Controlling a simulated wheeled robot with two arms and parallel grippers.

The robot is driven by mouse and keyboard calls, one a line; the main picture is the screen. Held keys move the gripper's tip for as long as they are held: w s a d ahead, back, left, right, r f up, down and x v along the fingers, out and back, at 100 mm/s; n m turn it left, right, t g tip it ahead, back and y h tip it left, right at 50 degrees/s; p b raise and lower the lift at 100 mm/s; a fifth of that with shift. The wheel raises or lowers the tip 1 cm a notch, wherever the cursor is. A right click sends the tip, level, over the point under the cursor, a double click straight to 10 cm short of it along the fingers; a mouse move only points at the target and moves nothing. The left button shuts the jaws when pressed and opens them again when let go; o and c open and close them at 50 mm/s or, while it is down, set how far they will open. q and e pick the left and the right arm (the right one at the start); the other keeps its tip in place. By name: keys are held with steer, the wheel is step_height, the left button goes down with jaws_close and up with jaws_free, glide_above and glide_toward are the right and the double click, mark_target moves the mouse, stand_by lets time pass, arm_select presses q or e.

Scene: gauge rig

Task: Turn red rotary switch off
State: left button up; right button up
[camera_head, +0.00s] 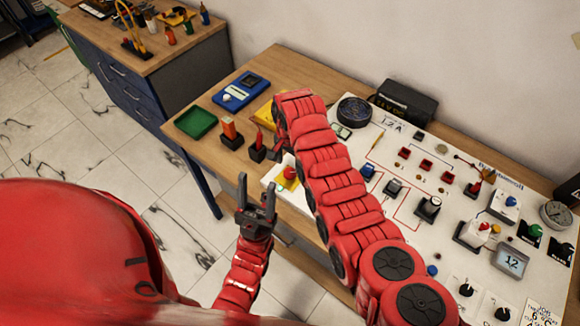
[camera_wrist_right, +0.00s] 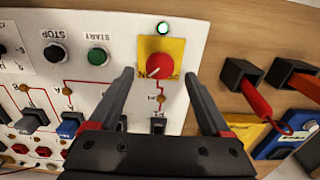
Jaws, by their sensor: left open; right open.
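The red rotary switch (camera_head: 290,172) is a round red knob on a yellow plate at the near left end of the white panel (camera_head: 400,205). In the right wrist view the red knob (camera_wrist_right: 159,70) appears between the tips of my right gripper (camera_wrist_right: 158,76). That gripper is open, with a finger on each side of the knob and no clear contact. My left gripper (camera_head: 256,187) is open and empty, off the table's front edge, left of the switch.
Black STOP (camera_wrist_right: 55,52) and green START (camera_wrist_right: 97,56) buttons sit left of the switch.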

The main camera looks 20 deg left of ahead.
mark_target(290, 172)
steer(key=shift+f, duration=1.55)
jaws_close()
